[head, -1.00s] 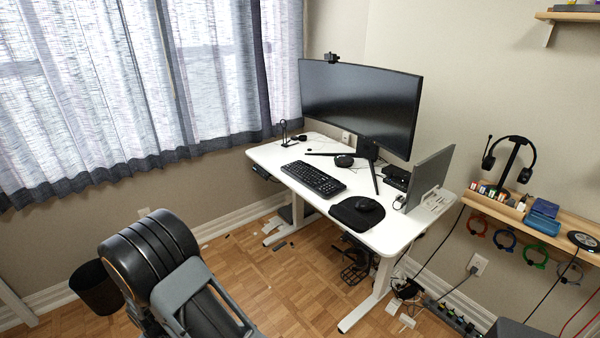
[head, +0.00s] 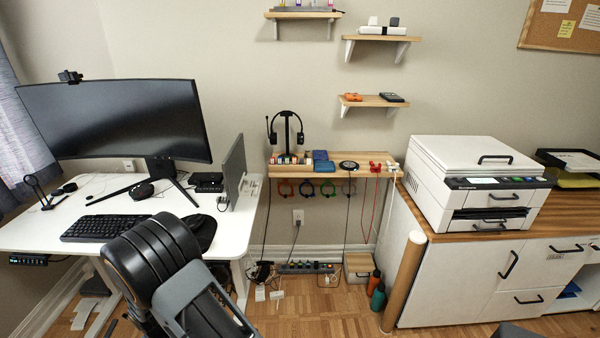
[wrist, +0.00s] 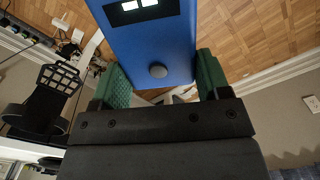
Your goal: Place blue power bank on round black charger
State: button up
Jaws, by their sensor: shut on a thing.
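The blue power bank (wrist: 155,40) is between the green pads of my gripper (wrist: 162,80) in the wrist view. A small lit display and a round dark button show on its face. My gripper is shut on it, with one pad at each side edge. The round black charger (head: 348,165) lies flat on the wooden wall shelf in the head view, right of a blue box. Its top looks bare. My gripper's fingertips and the power bank do not show in the head view; only my arm shows low at the left, well short of the shelf.
The wooden shelf (head: 290,170) also carries a headset stand (head: 287,130), blue boxes (head: 322,160) and a red item (head: 375,166). Cables hang below it. The white desk (head: 110,230) is left; a printer (head: 475,185) on a cabinet is right. Smaller shelves sit above.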

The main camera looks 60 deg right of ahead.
aim_at(350, 164)
jog(key=z, duration=2.15)
jog(key=i, duration=0.8)
